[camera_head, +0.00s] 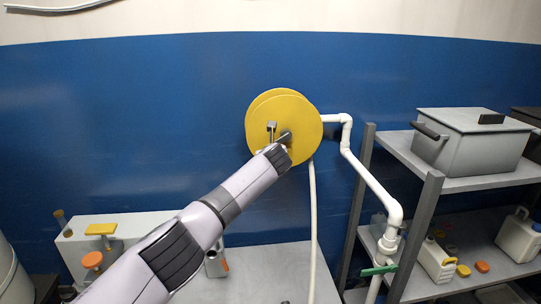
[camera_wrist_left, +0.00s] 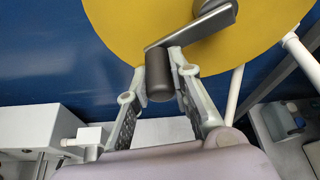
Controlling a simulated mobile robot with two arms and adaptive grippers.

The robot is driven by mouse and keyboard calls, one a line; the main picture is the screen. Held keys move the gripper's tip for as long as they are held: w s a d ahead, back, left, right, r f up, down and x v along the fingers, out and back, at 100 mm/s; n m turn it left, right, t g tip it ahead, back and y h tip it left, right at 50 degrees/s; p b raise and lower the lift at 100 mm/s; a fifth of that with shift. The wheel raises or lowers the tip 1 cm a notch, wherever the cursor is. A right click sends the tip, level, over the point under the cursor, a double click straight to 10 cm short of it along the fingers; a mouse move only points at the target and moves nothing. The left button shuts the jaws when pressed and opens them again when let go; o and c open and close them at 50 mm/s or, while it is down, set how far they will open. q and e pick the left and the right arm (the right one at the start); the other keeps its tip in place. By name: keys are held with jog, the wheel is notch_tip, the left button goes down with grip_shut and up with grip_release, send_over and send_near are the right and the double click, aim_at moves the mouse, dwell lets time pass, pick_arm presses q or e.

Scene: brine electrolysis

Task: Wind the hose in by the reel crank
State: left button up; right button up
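The yellow hose reel (camera_head: 309,118) is mounted at the blue wall in the middle of the head view. Its yellow disc (camera_wrist_left: 120,25) fills the top of the left wrist view. The dark grey crank (camera_wrist_left: 196,26) runs from the hub down to the left, with a cylindrical handle (camera_wrist_left: 160,84). My left gripper (camera_wrist_left: 163,80) has one finger on each side of this handle and appears shut on it. In the head view my left gripper (camera_head: 277,148) is small against the disc. The white hose (camera_head: 313,220) hangs down from the reel's right side. My right gripper is not in view.
White pipe (camera_head: 372,182) runs from the reel down to a green-handled valve (camera_head: 378,270). A grey shelf rack (camera_head: 470,182) with a lidded tank (camera_head: 472,140) and jugs stands right. A pale box (camera_head: 72,250) with coloured knobs stands lower left. The bench top (camera_head: 265,275) is mostly clear.

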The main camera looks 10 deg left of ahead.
pick_arm(q)
jog(key=o, duration=0.5)
jog(key=shift+a, duration=0.1)
jog(key=shift+r, duration=0.1)
jog(key=shift+s+d+r, duration=0.15)
jog(key=shift+s+d, duration=0.05)
jog(key=shift+s, duration=0.2)
jog(key=shift+v, duration=5.55)
jog(key=shift+a, duration=0.1)
